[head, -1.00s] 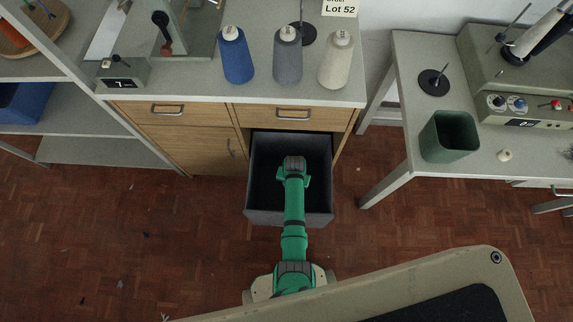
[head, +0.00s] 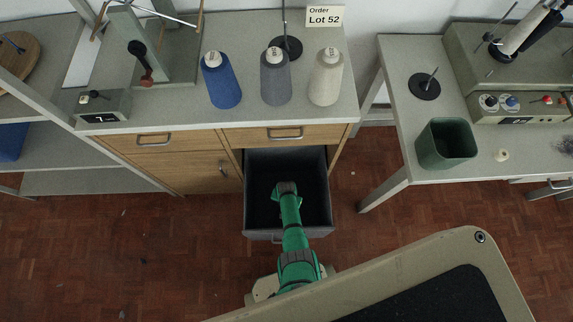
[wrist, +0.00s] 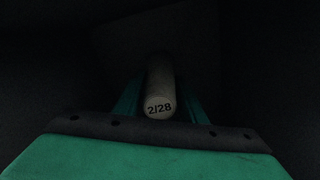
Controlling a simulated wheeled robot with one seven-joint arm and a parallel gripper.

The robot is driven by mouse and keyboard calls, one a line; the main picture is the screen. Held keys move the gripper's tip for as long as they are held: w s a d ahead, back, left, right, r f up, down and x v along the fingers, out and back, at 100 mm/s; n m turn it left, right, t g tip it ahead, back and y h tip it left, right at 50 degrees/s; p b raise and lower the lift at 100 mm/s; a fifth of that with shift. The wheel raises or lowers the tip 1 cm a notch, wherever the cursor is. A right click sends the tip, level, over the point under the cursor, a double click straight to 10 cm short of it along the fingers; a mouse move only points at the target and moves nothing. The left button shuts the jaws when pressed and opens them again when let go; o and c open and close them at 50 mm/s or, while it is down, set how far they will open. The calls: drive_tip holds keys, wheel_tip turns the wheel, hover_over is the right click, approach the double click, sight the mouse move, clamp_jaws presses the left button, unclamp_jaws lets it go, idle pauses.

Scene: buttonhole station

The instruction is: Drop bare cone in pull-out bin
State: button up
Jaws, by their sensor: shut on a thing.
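The pull-out bin (head: 252,215), a grey open-topped box, is drawn out from under the counter below the drawers. My arm reaches down into its opening. My gripper's fingertips are hidden in the head view; in the wrist view my gripper (wrist: 160,98) is shut on the bare cone (wrist: 160,88). The cone is a pale tapered tube with no thread on it, its end marked "2/28" facing the camera. Around it is dark, so its distance from the bin's floor cannot be told.
Blue (head: 221,80), grey (head: 276,78) and cream (head: 326,77) thread cones stand on the counter (head: 180,110) above the bin. A dark green waste bin (head: 446,145) stands on the right table (head: 400,95). The floor around the pull-out bin is clear.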

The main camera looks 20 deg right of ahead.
drive_tip(key=shift+s+f, duration=0.15)
drive_tip(key=shift+f, duration=0.8)
drive_tip(key=shift+s+f, duration=0.1)
drive_tip(key=shift+f, duration=0.8)
drive_tip(key=shift+f, duration=0.6)
drive_tip(key=o, duration=1)
drive_tip(key=shift+o, duration=0.2)
drive_tip(key=shift+d+r, duration=0.1)
drive_tip(key=shift+r, duration=0.1)
drive_tip(key=shift+r, duration=0.1)
